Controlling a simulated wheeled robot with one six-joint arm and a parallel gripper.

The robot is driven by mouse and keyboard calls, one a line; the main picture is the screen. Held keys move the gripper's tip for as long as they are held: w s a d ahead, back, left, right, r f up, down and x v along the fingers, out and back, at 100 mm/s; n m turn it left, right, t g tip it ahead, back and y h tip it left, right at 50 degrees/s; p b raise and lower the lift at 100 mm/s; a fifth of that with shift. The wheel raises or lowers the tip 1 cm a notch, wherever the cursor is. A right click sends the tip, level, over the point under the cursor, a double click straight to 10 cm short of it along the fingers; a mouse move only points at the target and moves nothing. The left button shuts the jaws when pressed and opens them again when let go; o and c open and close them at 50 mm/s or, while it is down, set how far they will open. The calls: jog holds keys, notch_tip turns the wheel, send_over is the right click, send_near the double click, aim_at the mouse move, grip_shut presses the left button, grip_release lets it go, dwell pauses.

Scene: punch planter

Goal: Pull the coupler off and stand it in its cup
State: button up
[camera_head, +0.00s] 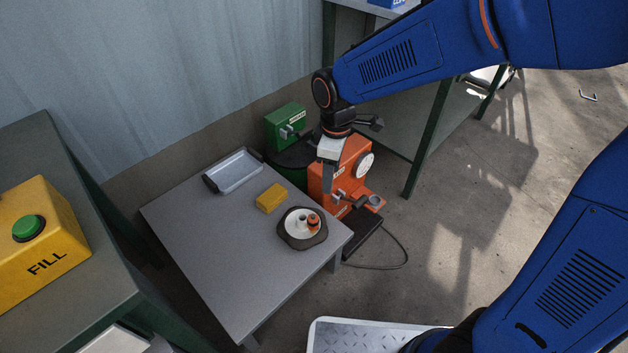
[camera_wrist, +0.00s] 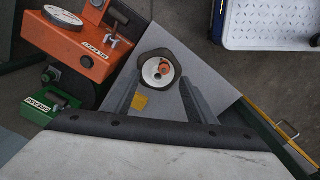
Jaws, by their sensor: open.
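My gripper (camera_head: 328,178) hangs pointing down in front of the orange machine (camera_head: 355,160), open and empty. A dark dish (camera_head: 286,237) with a white round insert (camera_head: 294,225) sits near the front corner of the grey table (camera_head: 225,265). A small orange-and-dark piece (camera_head: 313,222) stands upright on the insert, and it also shows in the wrist view (camera_wrist: 165,69). I cannot tell for certain which part is the coupler or its cup.
A yellow block (camera_head: 271,198) and a silver tray (camera_head: 234,171) lie on the table. A green box (camera_head: 286,127) with a metal fitting stands behind. A yellow FILL box (camera_head: 42,235) is at left.

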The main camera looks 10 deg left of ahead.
jog(key=n, duration=0.2)
send_near(314, 218)
notch_tip(314, 218, down, 10)
jog(key=shift+w+f, duration=0.1)
jog(key=shift+w, duration=0.05)
dwell(0.5)
jog(key=shift+a, duration=0.1)
jog(key=shift+c, duration=0.6)
grip_shut()
jog(key=shift+r, duration=2.65)
jog(key=shift+r, duration=1.85)
